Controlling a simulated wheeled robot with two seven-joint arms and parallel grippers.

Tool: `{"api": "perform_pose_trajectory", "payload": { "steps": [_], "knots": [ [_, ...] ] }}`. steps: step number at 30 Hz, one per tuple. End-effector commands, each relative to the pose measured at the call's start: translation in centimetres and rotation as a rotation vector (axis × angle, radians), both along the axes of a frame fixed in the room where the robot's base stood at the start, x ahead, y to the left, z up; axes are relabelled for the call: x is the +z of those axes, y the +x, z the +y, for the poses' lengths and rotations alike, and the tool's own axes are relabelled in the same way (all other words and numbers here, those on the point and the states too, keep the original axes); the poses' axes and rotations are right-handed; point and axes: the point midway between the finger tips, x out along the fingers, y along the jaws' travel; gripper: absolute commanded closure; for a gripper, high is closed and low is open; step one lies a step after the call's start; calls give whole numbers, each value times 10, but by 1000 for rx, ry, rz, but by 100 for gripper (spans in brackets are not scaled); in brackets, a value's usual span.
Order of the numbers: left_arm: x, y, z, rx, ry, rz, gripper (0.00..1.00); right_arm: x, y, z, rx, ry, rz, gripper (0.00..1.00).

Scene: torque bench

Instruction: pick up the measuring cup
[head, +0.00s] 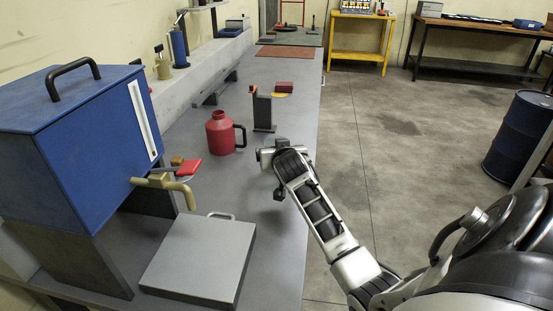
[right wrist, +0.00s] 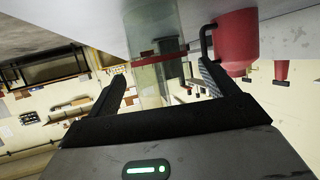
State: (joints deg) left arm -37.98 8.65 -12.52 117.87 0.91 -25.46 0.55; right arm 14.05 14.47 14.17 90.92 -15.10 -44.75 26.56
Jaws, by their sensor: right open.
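In the right wrist view, which is upside down, a clear greenish cylinder (right wrist: 152,90), which looks like the measuring cup, stands between the fingers of my right gripper (right wrist: 162,78). The fingers are apart on either side of it; I cannot tell whether either touches it. In the head view my right gripper (head: 266,156) is over the bench, right of the red jug, and the cup cannot be made out there. My left gripper is out of view.
The red jug (head: 220,134) stands close by; it also shows in the right wrist view (right wrist: 236,42). A dark upright stand (head: 263,112) is just beyond. A blue tank (head: 75,130) with a tap (head: 165,184) and a grey flat box (head: 203,258) occupy the near left bench.

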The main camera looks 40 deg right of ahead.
Motion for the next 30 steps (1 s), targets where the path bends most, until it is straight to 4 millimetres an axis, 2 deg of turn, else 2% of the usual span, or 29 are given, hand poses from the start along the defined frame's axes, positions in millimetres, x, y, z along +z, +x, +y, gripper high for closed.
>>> {"api": "perform_pose_trajectory", "payload": {
  "steps": [6,14,15,20,30],
  "knots": [
    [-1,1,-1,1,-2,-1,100,-11,21,-12,0,-1,1,15],
    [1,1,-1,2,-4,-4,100,-12,23,-13,1,-1,-1,15],
    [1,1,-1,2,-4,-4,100,-12,23,-13,1,-1,-1,17],
    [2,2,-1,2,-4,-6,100,-12,23,-13,1,0,-1,62],
    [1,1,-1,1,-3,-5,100,-10,23,-13,1,0,-1,63]
  ]
}}
